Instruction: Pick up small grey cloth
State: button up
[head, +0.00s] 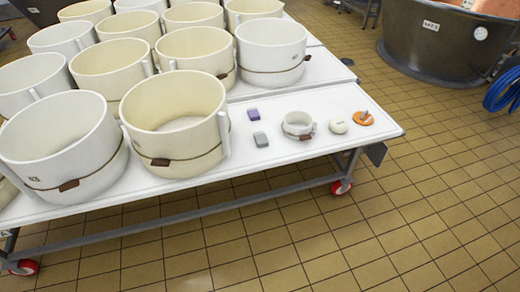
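A small grey item (260,139), which looks like the folded grey cloth, lies on the white table top (290,153) near its front edge. It is just right of a large cream tub (178,103) and apart from it. A similar small purple item (253,114) lies a little behind it. Nothing covers the grey item. My gripper is not in view.
A small white ring-shaped tub (297,122), a round white object (338,122) and an orange disc (363,118) stand to the right. Several large tubs crowd the table's left. A dark vat (435,45) and blue hose (503,90) are beyond. Tiled floor (330,235) in front is clear.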

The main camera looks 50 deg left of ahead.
aim_at(261, 141)
jog(key=z, duration=0.2)
jog(key=k, duration=0.75)
jog(key=u, duration=2.75)
jog(key=i, duration=0.55)
jog(key=z, duration=0.05)
